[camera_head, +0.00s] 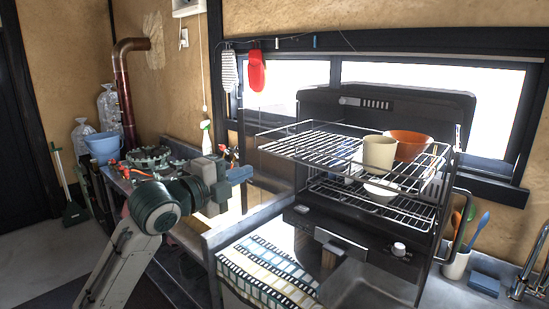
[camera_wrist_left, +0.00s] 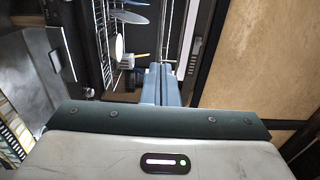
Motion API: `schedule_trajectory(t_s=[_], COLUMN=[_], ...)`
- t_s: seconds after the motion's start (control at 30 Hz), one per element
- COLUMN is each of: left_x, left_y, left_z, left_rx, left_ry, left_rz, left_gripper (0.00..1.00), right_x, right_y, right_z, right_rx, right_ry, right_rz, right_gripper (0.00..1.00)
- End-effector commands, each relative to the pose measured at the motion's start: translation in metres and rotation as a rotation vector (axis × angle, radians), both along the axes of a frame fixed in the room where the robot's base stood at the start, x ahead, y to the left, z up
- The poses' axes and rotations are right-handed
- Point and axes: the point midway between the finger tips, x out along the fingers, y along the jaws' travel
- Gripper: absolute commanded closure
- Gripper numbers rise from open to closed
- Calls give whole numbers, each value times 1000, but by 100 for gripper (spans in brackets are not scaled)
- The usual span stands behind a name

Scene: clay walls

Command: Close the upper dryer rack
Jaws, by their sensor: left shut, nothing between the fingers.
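The dish dryer (camera_head: 318,225) is a dark cabinet with its lid raised at the back. Its upper wire rack (camera_head: 312,146) is slid out toward the left in the head view and carries a cream cup (camera_head: 379,153) and an orange bowl (camera_head: 409,144). The lower wire rack (camera_head: 410,208) sits beneath it with a white bowl (camera_head: 381,190). My left gripper (camera_head: 244,173) is shut and empty, left of the upper rack and lower than it, apart from it. Its blue fingers (camera_wrist_left: 161,86) show together in the left wrist view, beside rack wires. My right gripper is out of view.
A utensil cup (camera_head: 455,265) stands right of the dryer. A red mitt (camera_head: 256,70) hangs by the window.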

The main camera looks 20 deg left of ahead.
Motion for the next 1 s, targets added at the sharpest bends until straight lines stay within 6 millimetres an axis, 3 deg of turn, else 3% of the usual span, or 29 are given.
schedule_trajectory(t_s=[0.7,1.0], left_x=[88,98], left_y=[-33,-36], left_z=[3,-1], left_rx=[-2,1], left_ry=[2,2], left_rz=[-2,-1], left_gripper=[100,100], right_x=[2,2], right_y=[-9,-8], right_z=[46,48], right_rx=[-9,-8], right_ry=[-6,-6], right_rz=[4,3], right_gripper=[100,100])
